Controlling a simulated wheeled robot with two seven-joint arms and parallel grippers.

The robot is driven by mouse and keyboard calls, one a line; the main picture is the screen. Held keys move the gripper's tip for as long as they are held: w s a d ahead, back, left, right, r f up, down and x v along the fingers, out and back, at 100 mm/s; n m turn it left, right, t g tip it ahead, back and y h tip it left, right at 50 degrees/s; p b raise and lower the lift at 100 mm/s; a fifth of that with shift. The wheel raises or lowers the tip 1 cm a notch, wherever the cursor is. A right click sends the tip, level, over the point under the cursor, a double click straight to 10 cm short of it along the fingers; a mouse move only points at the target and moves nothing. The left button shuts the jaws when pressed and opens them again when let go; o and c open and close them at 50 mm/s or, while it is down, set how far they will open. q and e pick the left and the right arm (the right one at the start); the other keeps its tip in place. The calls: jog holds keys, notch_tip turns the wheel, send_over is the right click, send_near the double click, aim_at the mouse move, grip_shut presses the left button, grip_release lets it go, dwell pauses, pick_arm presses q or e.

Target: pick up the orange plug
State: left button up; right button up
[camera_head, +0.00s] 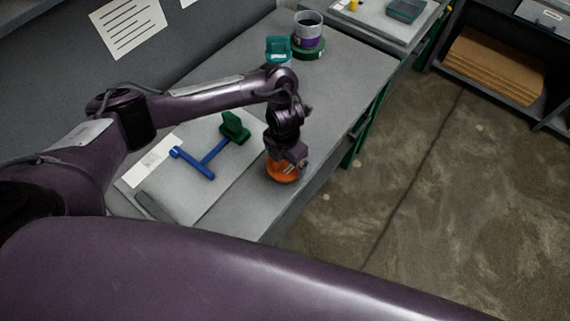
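The orange plug (282,176) is a round orange piece on the grey bench (335,95), near its front right edge. My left arm reaches in from the left and bends down over it. My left gripper (289,166) points down right at the plug and overlaps it, hiding part of its top. The gap between the fingers is too small to make out, so I cannot tell whether they are open or closed on the plug. My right gripper is not in view.
A blue T-shaped tool (207,164) and a green block (234,127) lie left of the gripper. A teal block (278,48) and a grey cup (308,30) on a green-and-purple base stand at the back. Open floor (450,200) lies right of the bench.

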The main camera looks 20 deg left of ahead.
pick_arm(q)
jog(key=c, duration=0.6)
